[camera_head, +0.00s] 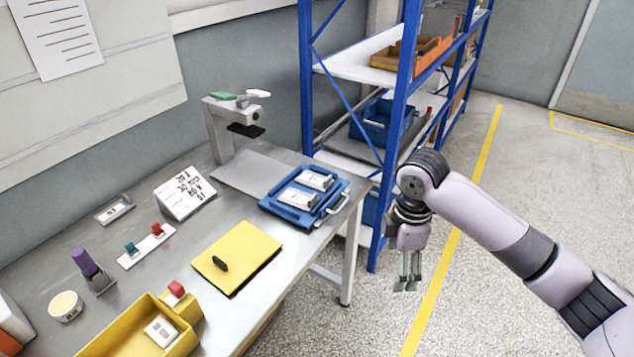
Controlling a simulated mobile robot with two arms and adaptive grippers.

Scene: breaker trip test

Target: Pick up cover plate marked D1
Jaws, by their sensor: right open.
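I cannot read a D1 mark on anything in view. A small grey plate with a white label (114,209) lies at the back left of the metal table; its marking is too small to read. A yellow panel (237,253) with a black piece on it lies flat near the table's front edge. A blue tray (328,207) with two white devices stands at the right end of the table. My right gripper (407,272) hangs pointing down over the floor, right of the table, open and empty. My left gripper is out of view.
A yellow bin (116,340) holds a white block at the near edge. A purple-topped post (86,264), a strip with green and red buttons (146,246), a printed sign (184,194) and a grey stand (222,134) crowd the table. Blue shelving (392,130) rises behind my right arm.

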